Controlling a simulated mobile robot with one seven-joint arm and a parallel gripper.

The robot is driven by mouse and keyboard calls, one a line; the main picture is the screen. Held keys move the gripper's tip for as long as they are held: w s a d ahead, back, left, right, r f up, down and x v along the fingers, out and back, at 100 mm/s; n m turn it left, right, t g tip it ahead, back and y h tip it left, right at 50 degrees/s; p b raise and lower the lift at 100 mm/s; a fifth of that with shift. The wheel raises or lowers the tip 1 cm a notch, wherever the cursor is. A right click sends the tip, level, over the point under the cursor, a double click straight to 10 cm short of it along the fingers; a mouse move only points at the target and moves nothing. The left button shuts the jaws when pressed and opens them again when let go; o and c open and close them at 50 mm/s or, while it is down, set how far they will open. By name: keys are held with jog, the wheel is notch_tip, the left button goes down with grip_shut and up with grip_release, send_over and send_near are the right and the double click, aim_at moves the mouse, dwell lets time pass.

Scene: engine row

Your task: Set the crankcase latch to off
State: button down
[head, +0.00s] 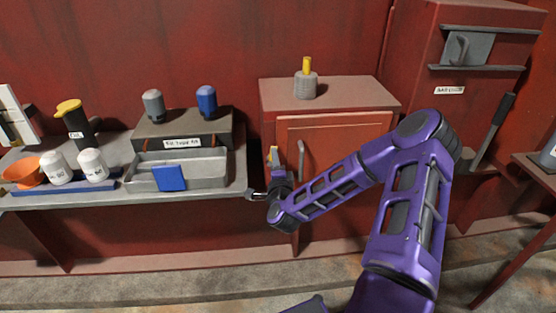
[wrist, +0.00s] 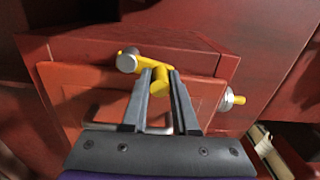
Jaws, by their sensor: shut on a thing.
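A small yellow latch lever with a grey round end (wrist: 127,61) shows by the cabinet with the orange door in the wrist view. Its yellow knob (wrist: 159,84) lies between the two fingers of my gripper (wrist: 160,77), which is shut on it. In the head view my gripper (head: 275,183) is at the left front of that red cabinet (head: 330,92). A bit of yellow and grey (head: 273,156) shows just above the gripper; the rest is hidden there. I cannot read any off mark.
The orange door has a grey bar handle (head: 301,160) close to my gripper. A grey knob with a yellow top (head: 306,80) stands on the cabinet. A bench with a metal tray (head: 205,168) is at left. A grey lever (head: 494,128) stands at right.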

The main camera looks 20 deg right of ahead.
jog(key=shift+w+a+r+n, duration=0.15)
jog(key=shift+a+n, duration=0.3)
jog(key=shift+n, duration=0.55)
jog(key=c, duration=0.7)
grip_release()
jog(key=p+v, duration=0.3)
jog(key=v, duration=1.4)
jog(key=shift+s+p, duration=0.25)
jog(key=shift+p, duration=0.15)
